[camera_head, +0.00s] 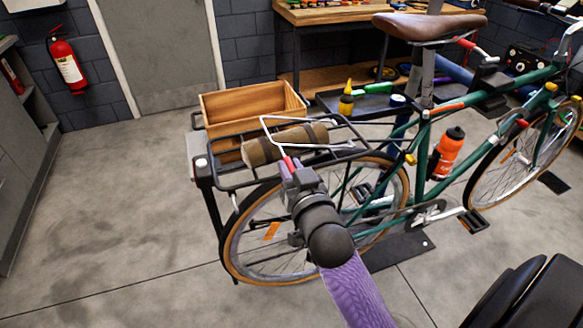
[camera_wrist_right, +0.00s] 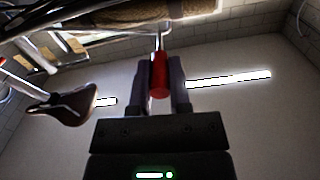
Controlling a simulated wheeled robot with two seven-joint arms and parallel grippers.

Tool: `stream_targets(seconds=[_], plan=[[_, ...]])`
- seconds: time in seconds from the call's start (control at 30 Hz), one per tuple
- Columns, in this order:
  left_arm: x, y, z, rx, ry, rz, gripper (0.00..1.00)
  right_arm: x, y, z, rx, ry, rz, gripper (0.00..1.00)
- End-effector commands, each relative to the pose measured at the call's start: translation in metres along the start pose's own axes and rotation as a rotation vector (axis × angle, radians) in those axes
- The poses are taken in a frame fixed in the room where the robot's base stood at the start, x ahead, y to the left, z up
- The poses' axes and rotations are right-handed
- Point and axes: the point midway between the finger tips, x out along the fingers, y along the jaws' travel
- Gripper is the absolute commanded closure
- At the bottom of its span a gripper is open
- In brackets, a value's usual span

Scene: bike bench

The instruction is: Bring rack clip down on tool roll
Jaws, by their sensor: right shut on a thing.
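The tool roll (camera_head: 262,151), a brown bundle with dark straps, lies on the bike's black rear rack (camera_head: 237,179). The rack clip (camera_head: 277,131) is a pale wire loop with a red grip tab. Its wire passes across and over the roll in the head view; I cannot tell whether it touches the roll. My right gripper (camera_head: 291,168) is shut on the clip's red tab (camera_wrist_right: 159,75), at the near side of the rack. The roll (camera_wrist_right: 150,12) also shows at the top of the right wrist view. My left gripper is not in view.
A wooden crate (camera_head: 250,104) stands behind the rack. A dark tray (camera_head: 372,104) with a yellow bottle (camera_head: 346,100) is to its right. The brown saddle (camera_head: 428,26) and green frame rise at the right. The floor at left is clear.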

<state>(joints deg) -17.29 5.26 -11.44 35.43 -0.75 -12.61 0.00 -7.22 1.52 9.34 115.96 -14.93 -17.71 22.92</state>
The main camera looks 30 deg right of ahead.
Motion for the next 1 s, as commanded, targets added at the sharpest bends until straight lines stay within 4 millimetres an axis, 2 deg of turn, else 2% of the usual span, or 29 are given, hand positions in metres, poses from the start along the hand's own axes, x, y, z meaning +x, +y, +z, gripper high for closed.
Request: stream_targets(seconds=[0.63,0.7,0.9,1.0], plan=[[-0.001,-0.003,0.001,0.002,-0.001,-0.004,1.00,0.000,0.000,0.000,0.001,-0.002,0.000,1.00],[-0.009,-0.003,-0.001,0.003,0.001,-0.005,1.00,0.000,0.001,-0.007,0.020,-0.002,0.000,1.00],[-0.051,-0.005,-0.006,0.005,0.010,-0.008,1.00,0.000,0.008,-0.039,0.162,0.000,0.001,1.00],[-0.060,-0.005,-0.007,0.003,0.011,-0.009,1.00,0.000,0.012,-0.044,0.211,0.001,0.001,1.00]])
